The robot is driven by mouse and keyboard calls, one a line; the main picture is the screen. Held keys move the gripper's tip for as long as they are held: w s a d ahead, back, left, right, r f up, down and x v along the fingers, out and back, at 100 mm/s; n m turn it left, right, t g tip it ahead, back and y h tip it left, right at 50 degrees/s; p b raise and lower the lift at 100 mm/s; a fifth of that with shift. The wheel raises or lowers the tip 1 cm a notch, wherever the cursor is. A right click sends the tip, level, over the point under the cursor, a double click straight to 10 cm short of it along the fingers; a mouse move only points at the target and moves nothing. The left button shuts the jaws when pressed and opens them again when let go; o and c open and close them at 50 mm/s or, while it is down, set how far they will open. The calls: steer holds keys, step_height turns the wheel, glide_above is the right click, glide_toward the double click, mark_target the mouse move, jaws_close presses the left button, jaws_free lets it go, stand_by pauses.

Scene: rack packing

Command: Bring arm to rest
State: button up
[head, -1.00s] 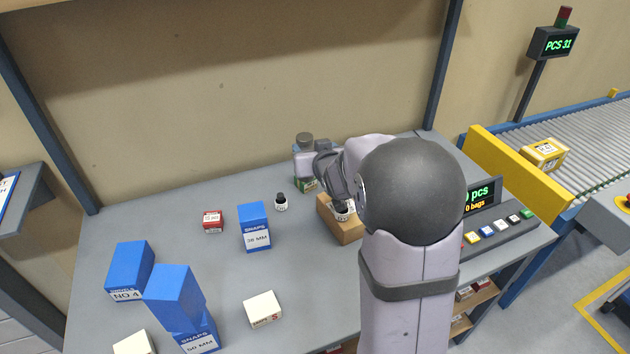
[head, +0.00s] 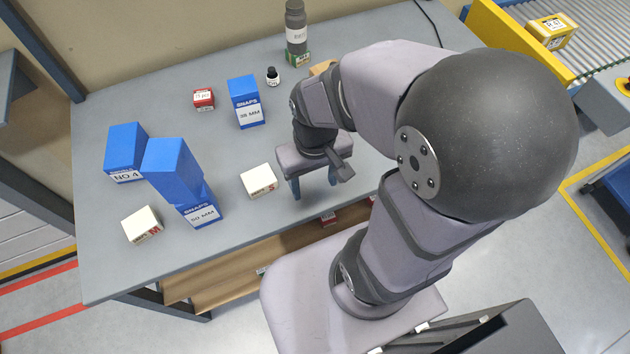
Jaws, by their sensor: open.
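My gripper (head: 314,187) is in the middle of the head view, over the front part of the grey table (head: 235,222). Its two fingers point down and stand apart, with nothing visible between them. It is just right of a white box marked S (head: 259,181), with a gap between them. My arm bends across the right half of the view and hides the table's right side.
Blue boxes (head: 245,102) (head: 126,150) (head: 172,172), a white box marked M (head: 142,224), a red box (head: 204,98) and a small dark bottle (head: 273,76) stand on the table. A wooden block (head: 322,68) is mostly hidden.

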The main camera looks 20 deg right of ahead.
steer(key=shift+s, duration=0.3)
step_height(320, 180, up, 5)
steer(key=p, duration=0.5)
steer(key=shift+r, duration=0.15)
stand_by(0.7)
